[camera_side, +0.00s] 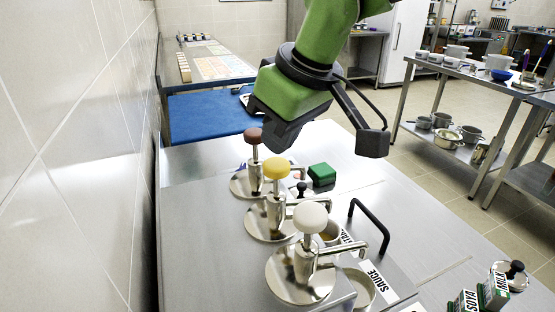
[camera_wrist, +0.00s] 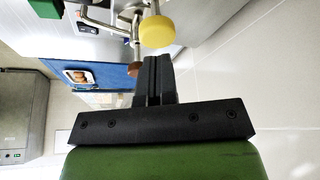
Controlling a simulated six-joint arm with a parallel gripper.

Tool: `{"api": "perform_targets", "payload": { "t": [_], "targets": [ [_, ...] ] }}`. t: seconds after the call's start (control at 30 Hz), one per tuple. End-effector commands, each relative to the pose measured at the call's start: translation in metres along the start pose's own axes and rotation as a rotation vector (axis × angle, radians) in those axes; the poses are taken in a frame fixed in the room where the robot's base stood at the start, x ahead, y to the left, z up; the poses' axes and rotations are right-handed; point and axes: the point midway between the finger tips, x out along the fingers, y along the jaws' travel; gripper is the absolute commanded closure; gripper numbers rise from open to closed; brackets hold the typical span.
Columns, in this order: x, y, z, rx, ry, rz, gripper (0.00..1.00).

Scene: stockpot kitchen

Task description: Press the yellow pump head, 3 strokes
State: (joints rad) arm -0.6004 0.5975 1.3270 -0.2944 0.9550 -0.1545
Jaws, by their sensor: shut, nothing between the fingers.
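The yellow pump head (camera_side: 277,168) sits raised on its steel stem, in the middle of a row of three pumps. It also shows at the top of the wrist view (camera_wrist: 157,32). My gripper (camera_side: 277,146) is shut and empty, with its black fingertips just above the yellow head in the side view. In the wrist view the closed fingertips (camera_wrist: 153,58) point at the head, with a small gap between them in the picture. Whether they touch it I cannot tell from the side view.
A brown pump head (camera_side: 253,136) stands behind the yellow one and a white pump head (camera_side: 310,217) in front. A green block (camera_side: 321,175) and a black handle (camera_side: 371,230) lie to the right. A tiled wall (camera_side: 75,150) bounds the left.

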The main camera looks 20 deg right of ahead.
Motion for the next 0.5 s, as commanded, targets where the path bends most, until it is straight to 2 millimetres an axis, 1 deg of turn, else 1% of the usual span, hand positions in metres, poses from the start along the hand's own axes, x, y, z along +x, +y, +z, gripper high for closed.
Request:
{"api": "perform_targets", "payload": {
  "t": [0.5],
  "targets": [
    [0.017, 0.000, 0.007, 0.000, -0.001, 0.000, 1.00]
  ]
}}
